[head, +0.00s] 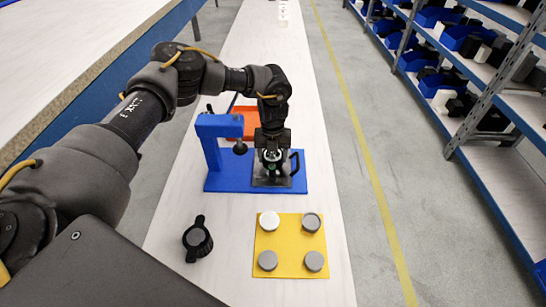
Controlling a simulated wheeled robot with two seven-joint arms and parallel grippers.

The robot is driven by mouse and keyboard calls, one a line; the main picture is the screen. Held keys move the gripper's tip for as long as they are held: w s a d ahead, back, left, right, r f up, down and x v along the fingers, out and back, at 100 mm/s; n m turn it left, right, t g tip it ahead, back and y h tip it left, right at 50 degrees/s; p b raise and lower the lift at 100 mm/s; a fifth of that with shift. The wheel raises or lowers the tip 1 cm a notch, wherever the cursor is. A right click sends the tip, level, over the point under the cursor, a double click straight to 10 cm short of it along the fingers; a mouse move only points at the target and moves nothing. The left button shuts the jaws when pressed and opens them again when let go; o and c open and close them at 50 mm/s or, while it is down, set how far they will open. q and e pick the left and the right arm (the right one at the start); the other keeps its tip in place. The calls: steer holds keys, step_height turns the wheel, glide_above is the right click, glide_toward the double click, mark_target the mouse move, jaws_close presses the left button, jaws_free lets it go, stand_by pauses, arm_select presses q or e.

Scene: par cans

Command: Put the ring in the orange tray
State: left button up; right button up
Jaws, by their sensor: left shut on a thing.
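My left gripper (272,158) points down over the right part of the blue stand's base. It is shut on a small dark round piece (273,154), which looks like the ring; the fingers hide much of it. The orange tray (243,110) lies behind the blue stand, partly hidden by the stand and my arm. My right gripper is not in view.
The blue stand (215,182) has an overhanging arm with a dark knob (240,148). A yellow board (290,245) with several grey and white round pieces lies in front. A black lugged part (198,240) stands left of it. Shelves (490,190) line the right.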

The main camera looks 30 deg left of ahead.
arm_select(q)
steer(key=shift+r+p, duration=0.75)
steer(key=shift+r, duration=0.3)
steer(key=shift+r+p, duration=0.9)
steer(key=shift+r, duration=0.2)
steer(key=shift+r+p, duration=1.4)
steer(key=shift+r, duration=0.15)
